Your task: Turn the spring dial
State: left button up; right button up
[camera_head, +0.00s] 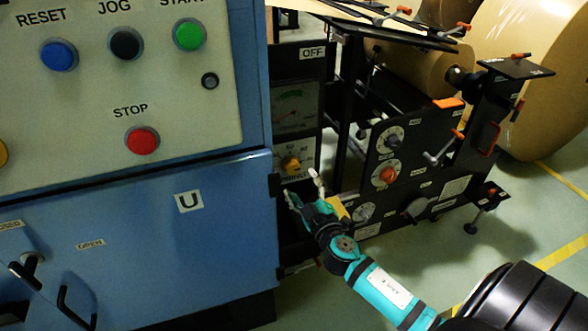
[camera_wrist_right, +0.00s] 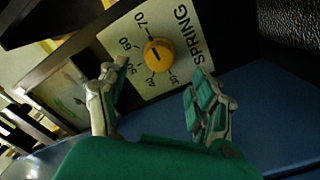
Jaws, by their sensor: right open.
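The spring dial (camera_wrist_right: 159,52) is a round yellow-orange knob on a white plate marked SPRING with numbers from 30 to 70. In the head view the yellow knob (camera_head: 291,164) sits on the panel below a gauge. My right gripper (camera_head: 303,184) is open just below and in front of that plate. In the right wrist view its two fingers (camera_wrist_right: 150,100) are spread, with the knob beyond and between their tips. The fingers look apart from the knob. My left gripper is not in view.
A blue cabinet (camera_head: 120,240) with RESET, JOG, START and STOP buttons stands at left, close to my right gripper. A black machine frame with a red knob (camera_head: 387,174) and other dials is at right. Large brown paper rolls (camera_head: 535,80) stand behind.

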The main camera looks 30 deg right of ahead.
aim_at(294, 170)
jog(key=x, duration=0.7)
jog(key=c, duration=1.2)
